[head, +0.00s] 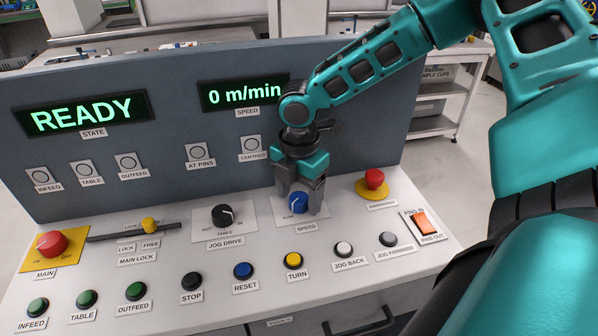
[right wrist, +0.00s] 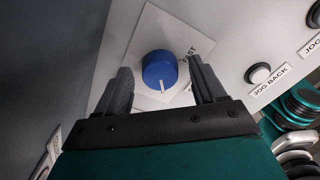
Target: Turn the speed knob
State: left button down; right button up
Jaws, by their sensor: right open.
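The blue speed knob (head: 297,203) sits on a white plate (head: 283,209) labelled SPEED on the sloping panel. In the right wrist view the knob (right wrist: 159,69) shows a white pointer line on its face. My right gripper (head: 302,205) is over the knob from above, with its fingers on either side. In the right wrist view its two fingers (right wrist: 162,82) are open, with gaps between them and the knob. The speed display (head: 245,92) reads 0 m/min. My left gripper is not in view.
The black jog drive knob (head: 223,216) is left of the speed knob. A red mushroom button (head: 374,179) stands close on the right. Yellow turn (head: 293,260) and white jog back (head: 343,248) buttons are in front. The upright display panel (head: 180,150) rises behind my gripper.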

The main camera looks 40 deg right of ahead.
aim_at(299, 197)
notch_tip(299, 197, up, 13)
jog(key=p, duration=0.1)
dwell(0.3)
jog(key=shift+f, duration=0.1)
